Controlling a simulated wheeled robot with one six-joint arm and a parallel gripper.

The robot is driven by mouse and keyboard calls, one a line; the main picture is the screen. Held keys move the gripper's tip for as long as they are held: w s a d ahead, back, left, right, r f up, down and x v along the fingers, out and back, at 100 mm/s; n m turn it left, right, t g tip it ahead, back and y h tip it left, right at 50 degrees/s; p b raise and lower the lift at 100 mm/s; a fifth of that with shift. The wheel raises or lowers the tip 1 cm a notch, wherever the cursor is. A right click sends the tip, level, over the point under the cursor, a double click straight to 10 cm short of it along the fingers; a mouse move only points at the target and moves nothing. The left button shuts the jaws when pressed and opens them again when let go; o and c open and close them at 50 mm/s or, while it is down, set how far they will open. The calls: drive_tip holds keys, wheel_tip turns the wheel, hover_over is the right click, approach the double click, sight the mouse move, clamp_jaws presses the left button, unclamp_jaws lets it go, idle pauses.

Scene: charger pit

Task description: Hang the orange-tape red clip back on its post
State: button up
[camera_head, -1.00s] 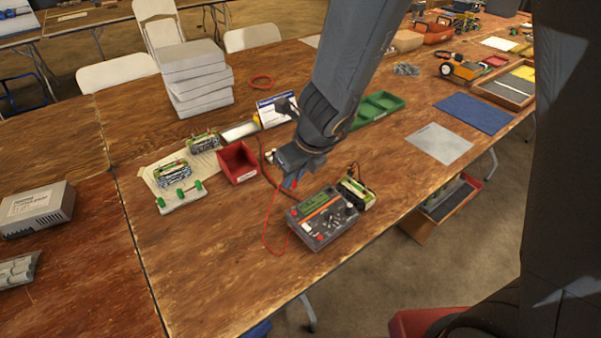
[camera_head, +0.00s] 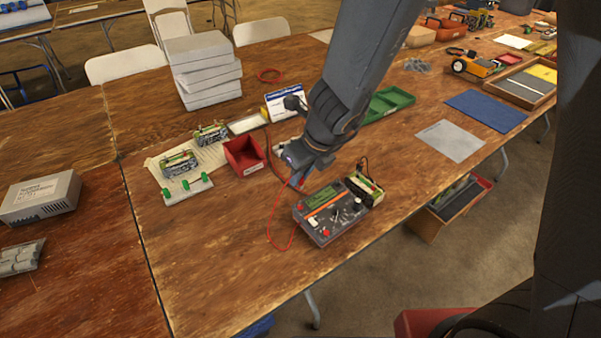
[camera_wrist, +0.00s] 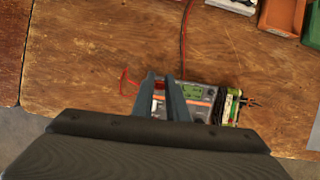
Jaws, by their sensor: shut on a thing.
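The charger (camera_head: 325,212), a grey box with a green display and an orange stripe, sits near the table's front edge. It also shows in the wrist view (camera_wrist: 199,94), partly behind my fingers. My gripper (camera_head: 296,180) is shut just above and behind the charger's left side; its fingers also show in the wrist view (camera_wrist: 170,90). It holds the red clip, which is mostly hidden. A red lead (camera_head: 270,222) loops from the gripper down to the table beside the charger. A battery pack (camera_head: 363,187) with a dark clip stands against the charger's right side. I cannot make out the post or orange tape.
A red bin (camera_head: 244,156), battery packs on a paper sheet (camera_head: 210,157) and a stand with green knobs (camera_head: 187,190) lie left. A green tray (camera_head: 386,104) is behind my arm. Bare wood lies left of and in front of the charger.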

sight(302, 189)
drive_tip(key=shift+f+b, duration=2.9)
drive_tip(key=shift+b, duration=0.2)
drive_tip(key=shift+f, duration=0.2)
drive_tip(key=o, duration=0.9)
drive_tip(key=shift+o, duration=0.9)
drive_tip(key=shift+r+p, duration=3.75)
drive_tip(key=shift+p, duration=0.35)
